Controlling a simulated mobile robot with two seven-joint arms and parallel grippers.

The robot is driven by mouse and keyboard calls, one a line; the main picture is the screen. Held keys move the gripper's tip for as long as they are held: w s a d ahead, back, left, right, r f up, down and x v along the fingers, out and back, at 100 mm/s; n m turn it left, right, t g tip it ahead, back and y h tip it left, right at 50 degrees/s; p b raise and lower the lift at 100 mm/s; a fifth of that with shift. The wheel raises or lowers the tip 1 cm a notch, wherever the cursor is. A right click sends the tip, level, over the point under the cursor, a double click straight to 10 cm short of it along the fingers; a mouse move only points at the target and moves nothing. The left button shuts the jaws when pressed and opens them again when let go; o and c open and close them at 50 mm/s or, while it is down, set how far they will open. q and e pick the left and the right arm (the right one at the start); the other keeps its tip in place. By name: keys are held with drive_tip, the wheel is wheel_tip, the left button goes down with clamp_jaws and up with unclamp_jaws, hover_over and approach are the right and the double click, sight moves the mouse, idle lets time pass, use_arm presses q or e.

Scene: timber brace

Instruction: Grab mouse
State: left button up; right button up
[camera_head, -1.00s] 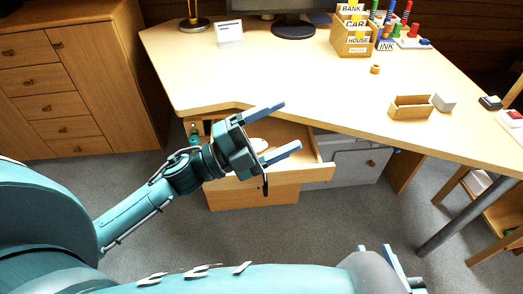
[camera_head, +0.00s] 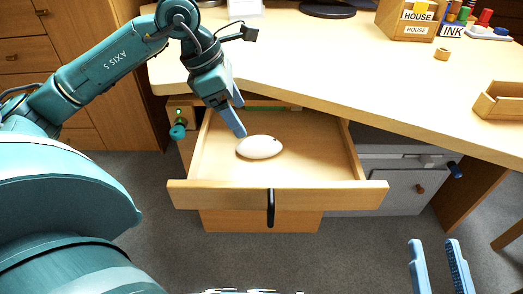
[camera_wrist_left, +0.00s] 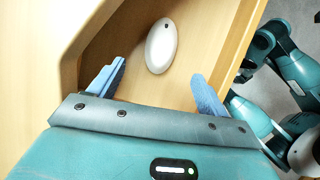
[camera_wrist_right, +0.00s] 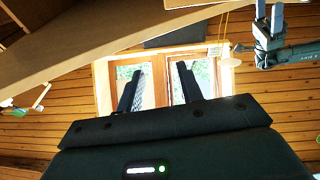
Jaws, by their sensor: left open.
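The white mouse (camera_head: 259,147) lies in the open desk drawer (camera_head: 210,160), on its bare floor. My left gripper (camera_head: 238,118) points down at the drawer's back left, just above and left of the mouse. In the left wrist view the mouse (camera_wrist_left: 161,46) lies beyond the two blue fingers of my left gripper (camera_wrist_left: 160,82), between their lines and apart from both. The left gripper is open and empty. My right gripper (camera_head: 434,266) is low at the right, away from the drawer, with its fingers apart and nothing between them.
The desk top (camera_head: 330,70) overhangs the back of the drawer, close to my left gripper. A small wooden box (camera_head: 500,102), a tape roll (camera_head: 442,54) and a card-labelled organizer (camera_head: 405,22) stand on the desk. A grey cabinet (camera_head: 390,185) is right of the drawer.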

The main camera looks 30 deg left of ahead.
sight(254, 140)
use_arm(q)
drive_tip(key=b+x, duration=0.1)
drive_tip(key=x, duration=0.3)
drive_tip(key=shift+s, duration=0.1)
drive_tip(key=b+x, duration=0.2)
drive_tip(key=x, duration=0.2)
drive_tip(key=shift+d, duration=0.1)
drive_tip(key=shift+d+f, duration=0.2)
drive_tip(key=shift+f, duration=0.25)
use_arm(e)
drive_tip(key=r+n+t+y, duration=0.1)
drive_tip(key=r, duration=0.1)
drive_tip(key=w+r+n+y, duration=0.1)
drive_tip(key=r+n+y, duration=0.1)
drive_tip(key=shift+w+d+r+t, duration=0.1)
drive_tip(key=shift+d+t, duration=0.1)
drive_tip(key=shift+t, duration=0.2)
use_arm(q)
drive_tip(key=shift+c, duration=0.4)
drive_tip(key=shift+r, duration=0.1)
drive_tip(key=c, duration=1)
